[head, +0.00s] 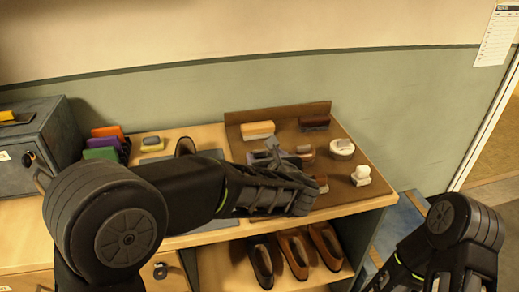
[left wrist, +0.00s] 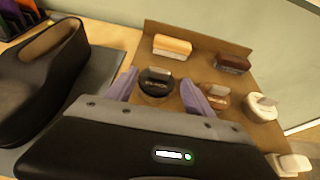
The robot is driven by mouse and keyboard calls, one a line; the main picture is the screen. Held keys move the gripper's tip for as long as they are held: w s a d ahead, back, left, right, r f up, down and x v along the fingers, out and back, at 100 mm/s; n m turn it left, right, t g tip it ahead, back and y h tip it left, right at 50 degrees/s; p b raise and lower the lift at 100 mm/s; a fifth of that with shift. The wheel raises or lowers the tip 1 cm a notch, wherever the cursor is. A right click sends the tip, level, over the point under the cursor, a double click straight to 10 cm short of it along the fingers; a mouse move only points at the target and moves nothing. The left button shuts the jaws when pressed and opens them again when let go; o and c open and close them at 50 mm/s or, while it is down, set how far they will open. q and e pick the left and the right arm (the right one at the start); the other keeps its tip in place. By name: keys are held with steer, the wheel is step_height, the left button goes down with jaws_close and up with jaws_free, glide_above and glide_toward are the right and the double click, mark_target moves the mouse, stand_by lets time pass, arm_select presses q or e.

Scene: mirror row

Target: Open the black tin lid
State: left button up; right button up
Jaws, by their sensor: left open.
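The black tin (left wrist: 155,84) stands on the brown board, with a small pale tab on its lid. The lid sits on the tin. In the left wrist view my left gripper (left wrist: 160,90) is open, with its two purple fingers on either side of the tin. I cannot tell whether they touch it. In the head view my left gripper (head: 277,152) reaches over the board, and my arm and fingers hide most or all of the black tin. My right arm shows at the lower right of the head view, but its gripper does not.
A brown tin (left wrist: 215,97) stands just right of the right finger, with a white tin (left wrist: 262,107) beyond it. A light brush (left wrist: 172,45) and a dark brush (left wrist: 233,63) lie behind. A black shoe (left wrist: 38,85) is at left. A grey box (head: 40,140) stands far left.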

mark_target(260, 150)
arm_select(q)
steer(key=p+x, duration=0.1)
steer(key=x, duration=0.6)
steer(key=shift+c, duration=0.3)
jaws_close()
stand_by(0.6)
